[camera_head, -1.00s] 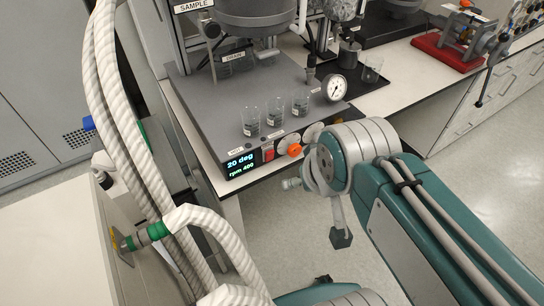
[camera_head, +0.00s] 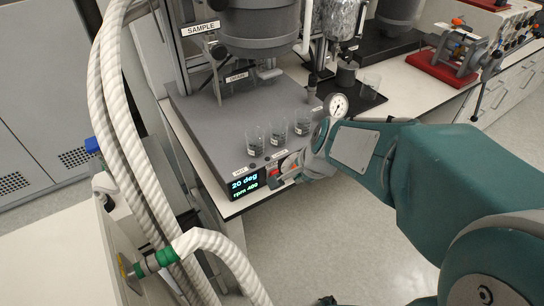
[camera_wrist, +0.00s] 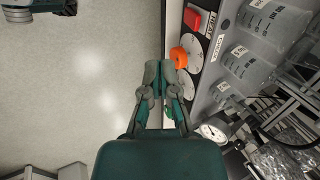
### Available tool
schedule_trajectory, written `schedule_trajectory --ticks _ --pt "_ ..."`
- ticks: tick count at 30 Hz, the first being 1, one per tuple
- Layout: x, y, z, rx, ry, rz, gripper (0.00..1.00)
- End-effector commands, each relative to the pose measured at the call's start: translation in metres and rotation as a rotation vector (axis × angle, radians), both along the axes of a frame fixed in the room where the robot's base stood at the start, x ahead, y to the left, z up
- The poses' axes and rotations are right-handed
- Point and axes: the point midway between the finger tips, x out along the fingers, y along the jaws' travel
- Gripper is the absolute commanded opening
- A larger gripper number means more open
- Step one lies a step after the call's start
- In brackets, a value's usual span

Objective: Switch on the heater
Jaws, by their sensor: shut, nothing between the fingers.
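The heater's control panel is on the front of the grey reactor base (camera_head: 215,125). Its display (camera_head: 245,182) reads 20 deg and rpm 400. In the wrist view a red switch (camera_wrist: 192,18) sits beside a HEAT label. Next to it is a white dial (camera_wrist: 194,50) with an orange pointer knob (camera_wrist: 179,57), and a second dial lies below. My gripper (camera_wrist: 160,70) is shut and empty, its fingertips just left of the orange knob; contact cannot be told. In the head view my gripper (camera_head: 283,178) is at the panel front, partly covering the switch and dials.
Several glass beakers (camera_head: 278,132) stand on the base near its front edge, with a pressure gauge (camera_head: 337,105) to their right. Thick white hoses (camera_head: 110,110) run down the left. Open floor (camera_head: 320,225) lies in front of the bench.

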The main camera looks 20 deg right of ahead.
Motion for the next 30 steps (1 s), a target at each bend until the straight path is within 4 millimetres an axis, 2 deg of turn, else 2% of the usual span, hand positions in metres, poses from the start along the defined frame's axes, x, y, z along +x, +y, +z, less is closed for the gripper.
schedule_trajectory --ticks 16,30 --pt "0.006 -0.001 -0.011 0.020 0.009 -0.042 0.00" --pt "0.033 0.008 -0.072 0.020 0.012 -0.040 0.00"
